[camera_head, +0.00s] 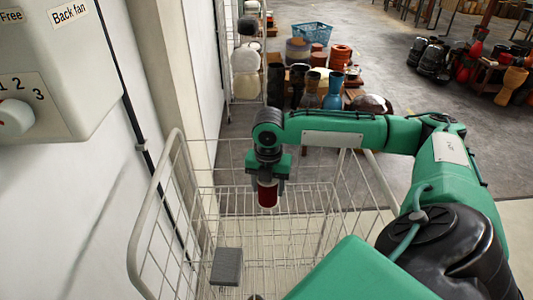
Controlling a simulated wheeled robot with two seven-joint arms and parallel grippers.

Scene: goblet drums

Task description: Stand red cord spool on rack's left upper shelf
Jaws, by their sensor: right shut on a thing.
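The red cord spool (268,195) hangs upright under my right gripper (268,182), near the middle of the camera_head view. The gripper points down and its fingers are shut around the upper part of the spool, hiding its top. The spool is above a wire basket. A pale narrow rack (246,101) stands at the back left by the wall, with white rounded things on it. It is partly cut off by the top edge and its shelves are hard to make out. My left gripper is not in view.
The wire basket (290,186) holds a grey block (227,266). Several goblet drums, cord rolls and a blue crate (311,32) stand at the back. More drums (512,84) are at the far right. A wall box (62,75) juts out at left. Grey floor between is clear.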

